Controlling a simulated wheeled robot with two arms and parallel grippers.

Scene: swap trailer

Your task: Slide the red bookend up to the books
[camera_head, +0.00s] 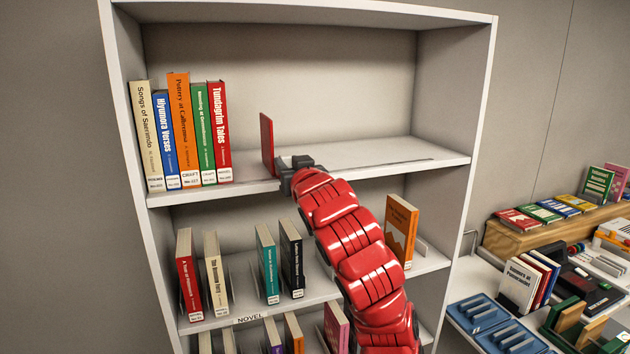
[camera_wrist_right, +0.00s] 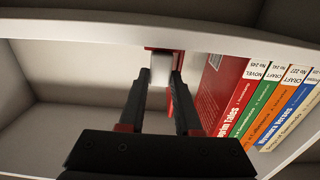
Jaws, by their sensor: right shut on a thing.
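The red bookend (camera_head: 267,145) stands upright on the top shelf, to the right of a row of books. A clear gap separates it from the red book Tundagrim Tales (camera_head: 218,132), the rightmost of the row. My right gripper (camera_head: 284,168) is shut on the bookend low down, near the shelf's front edge. In the right wrist view my right gripper (camera_wrist_right: 163,78) has its two fingers around a part of the bookend (camera_wrist_right: 163,49), most of which is hidden. The row of books (camera_wrist_right: 262,100) is at the right there. My left gripper is not in view.
The top shelf (camera_head: 400,153) is bare to the right of my gripper. Lower shelves hold more books, including an orange one (camera_head: 401,230). A side table at the right carries blue trays (camera_head: 478,313) and a wooden stand (camera_head: 530,240) with books.

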